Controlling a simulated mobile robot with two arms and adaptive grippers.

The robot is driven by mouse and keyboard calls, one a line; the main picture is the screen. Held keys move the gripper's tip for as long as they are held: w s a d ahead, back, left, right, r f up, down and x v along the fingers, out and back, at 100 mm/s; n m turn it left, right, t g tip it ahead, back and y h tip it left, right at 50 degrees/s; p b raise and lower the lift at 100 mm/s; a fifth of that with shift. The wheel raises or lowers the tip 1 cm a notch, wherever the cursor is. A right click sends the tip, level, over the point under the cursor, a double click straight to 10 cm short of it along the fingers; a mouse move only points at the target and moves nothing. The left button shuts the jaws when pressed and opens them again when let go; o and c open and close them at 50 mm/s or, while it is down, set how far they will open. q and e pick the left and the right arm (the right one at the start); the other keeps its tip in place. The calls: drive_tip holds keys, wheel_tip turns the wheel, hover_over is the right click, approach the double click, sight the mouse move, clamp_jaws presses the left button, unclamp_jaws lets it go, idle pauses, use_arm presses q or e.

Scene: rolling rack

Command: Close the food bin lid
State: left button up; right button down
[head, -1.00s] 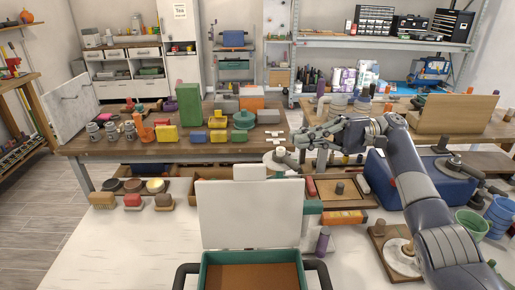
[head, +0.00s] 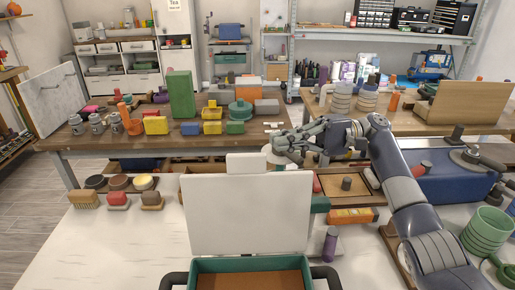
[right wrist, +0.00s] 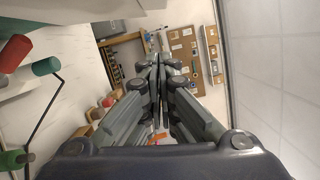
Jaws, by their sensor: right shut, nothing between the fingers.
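The food bin (head: 250,264) is a green box with a brown inside, at the bottom middle of the head view. Its white lid (head: 248,215) stands open, nearly upright, at the bin's far edge. My right gripper (head: 274,146) is above and beyond the lid's top right corner in the head view, apart from the lid, with its fingers pointing left. In the right wrist view its fingers (right wrist: 156,66) are together with nothing between them. My left gripper is not in view.
Brushes (head: 118,200) stand left of the lid, and a purple bottle (head: 330,244) stands right of it. Behind is a wooden bench (head: 85,143) with blocks and cans. A blue toolbox (head: 445,185) and green cups (head: 486,232) are at the right.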

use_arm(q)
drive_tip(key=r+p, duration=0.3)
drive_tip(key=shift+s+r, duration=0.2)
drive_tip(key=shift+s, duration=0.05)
use_arm(e)
drive_tip(key=s+a, duration=0.5)
drive_tip(key=a, duration=0.1)
drive_tip(key=shift+s+r, duration=0.2)
drive_tip(key=shift+r, duration=0.25)
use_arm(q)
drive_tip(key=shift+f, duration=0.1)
use_arm(e)
drive_tip(key=shift+s, duration=0.1)
